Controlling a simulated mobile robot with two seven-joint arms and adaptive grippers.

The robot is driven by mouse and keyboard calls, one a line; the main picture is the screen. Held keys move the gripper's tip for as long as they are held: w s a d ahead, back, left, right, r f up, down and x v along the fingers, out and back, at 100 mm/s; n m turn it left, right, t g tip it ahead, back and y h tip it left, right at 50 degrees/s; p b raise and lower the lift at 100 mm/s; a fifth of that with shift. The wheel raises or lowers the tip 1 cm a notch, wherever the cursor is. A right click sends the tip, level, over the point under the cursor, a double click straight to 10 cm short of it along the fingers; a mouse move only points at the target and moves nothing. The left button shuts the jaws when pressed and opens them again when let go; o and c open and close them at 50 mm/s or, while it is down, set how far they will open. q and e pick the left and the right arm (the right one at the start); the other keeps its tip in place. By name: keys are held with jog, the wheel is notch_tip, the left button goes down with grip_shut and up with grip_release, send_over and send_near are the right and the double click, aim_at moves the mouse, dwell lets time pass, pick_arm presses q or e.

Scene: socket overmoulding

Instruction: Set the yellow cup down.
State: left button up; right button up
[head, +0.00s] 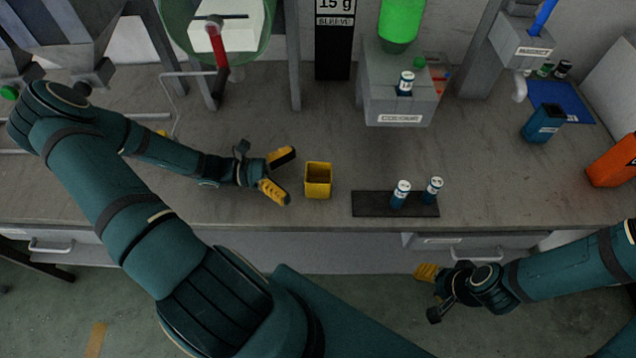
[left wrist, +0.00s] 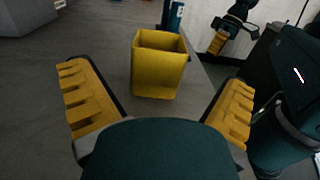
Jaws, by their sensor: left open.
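The yellow cup (head: 318,182) is a square, open-topped container standing upright on the grey bench, near its front edge. It also shows in the left wrist view (left wrist: 158,72), ahead of the fingers. My left gripper (head: 279,175) is open, with its yellow fingers just left of the cup and a gap between them and it. In the left wrist view my left gripper (left wrist: 160,112) has its fingers spread wide, with nothing between the tips. My right gripper (head: 430,290) hangs in front of the bench edge at the lower right; its finger opening is not clear.
A dark mat (head: 370,204) right of the cup holds two blue-and-white vials (head: 401,193). A grey fixture (head: 398,98) with another vial stands behind. A dark blue bin (head: 542,124) and an orange bin (head: 612,160) are at the right. The bench between cup and mat is clear.

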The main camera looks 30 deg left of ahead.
aim_at(318, 176)
pick_arm(q)
jog(key=shift+b+x, duration=0.35)
jog(key=shift+x, duration=2.85)
jog(key=c, duration=1)
